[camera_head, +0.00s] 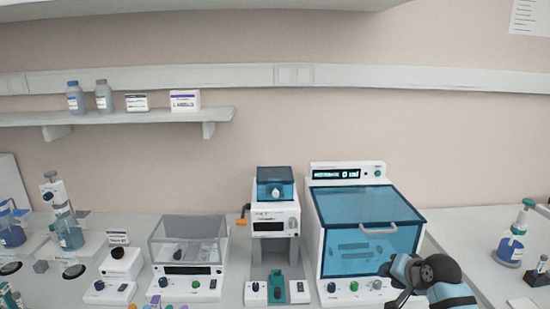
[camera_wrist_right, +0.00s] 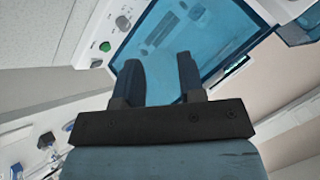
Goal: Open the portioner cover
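A large white machine (camera_head: 314,240) stands right of centre with a blue see-through cover (camera_head: 365,207), closed over its front. I take it for the portioner; its label is too small to read. A pale bar handle (camera_head: 378,230) is on the cover. My right gripper (camera_head: 390,270) is in front of the machine's lower right, below the handle and apart from it. My left gripper is not in view.
A narrow white machine with a small blue lid (camera_head: 275,175) stands close left of it. A clear-lidded box (camera_head: 188,228) stands further left. A blue-filled bottle (camera_head: 510,245) is at the far right. The worktop (camera_head: 460,228) behind my right arm is clear.

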